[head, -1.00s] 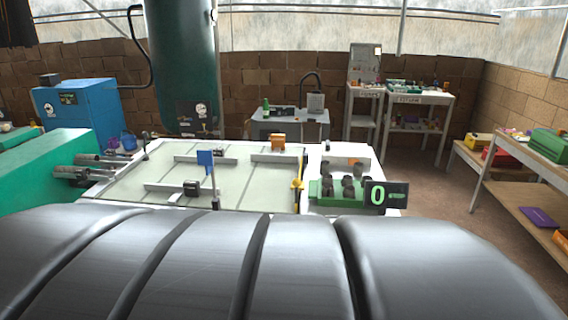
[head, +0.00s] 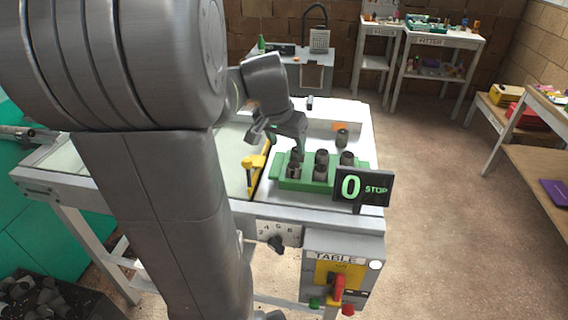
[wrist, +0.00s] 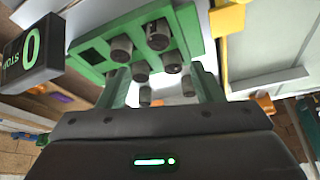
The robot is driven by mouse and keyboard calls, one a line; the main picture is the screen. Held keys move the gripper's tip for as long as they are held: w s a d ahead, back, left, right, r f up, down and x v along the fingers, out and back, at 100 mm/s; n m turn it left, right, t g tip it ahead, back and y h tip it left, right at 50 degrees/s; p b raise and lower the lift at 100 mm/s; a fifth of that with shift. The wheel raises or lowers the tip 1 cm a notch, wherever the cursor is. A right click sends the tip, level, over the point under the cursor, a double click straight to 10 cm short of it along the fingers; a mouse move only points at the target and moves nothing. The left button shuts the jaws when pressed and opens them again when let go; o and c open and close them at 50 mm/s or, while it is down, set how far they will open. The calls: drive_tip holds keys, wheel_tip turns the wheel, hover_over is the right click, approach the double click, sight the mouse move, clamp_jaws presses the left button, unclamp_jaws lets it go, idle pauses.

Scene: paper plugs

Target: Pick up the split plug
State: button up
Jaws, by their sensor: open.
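Several dark grey plugs stand in a green rack (head: 283,184) on the white table; they also show in the wrist view, where the rack (wrist: 75,47) has an empty square hole. One plug (head: 342,137) stands at the rack's back right. I cannot tell which plug is the split one. My gripper (head: 299,146) is above the back left of the rack, pointing down. In the wrist view its green fingers (wrist: 158,73) are apart, with plugs visible beyond and between them, none gripped. The lower finger parts are partly hidden in the head view.
A black sign (head: 363,188) reading "0 STOP" stands at the rack's front right. A yellow part (head: 254,162) stands left of the rack. A control box (head: 342,270) hangs on the table front. Floor to the right is clear.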

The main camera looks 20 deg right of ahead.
hover_over(294, 165)
drive_tip(key=s+a, duration=0.1)
drive_tip(key=a, duration=0.1)
drive_tip(key=f, duration=0.4)
drive_tip(key=shift+s+f, duration=0.15)
drive_tip(key=shift+s, duration=0.05)
drive_tip(key=shift+s+p+x, duration=0.2)
drive_tip(key=shift+p+x, duration=0.25)
drive_tip(key=shift+x, duration=2.5)
drive_tip(key=shift+f, duration=0.1)
drive_tip(key=shift+a, duration=0.1)
drive_tip(key=shift+c, duration=0.2)
drive_tip(key=c, duration=1)
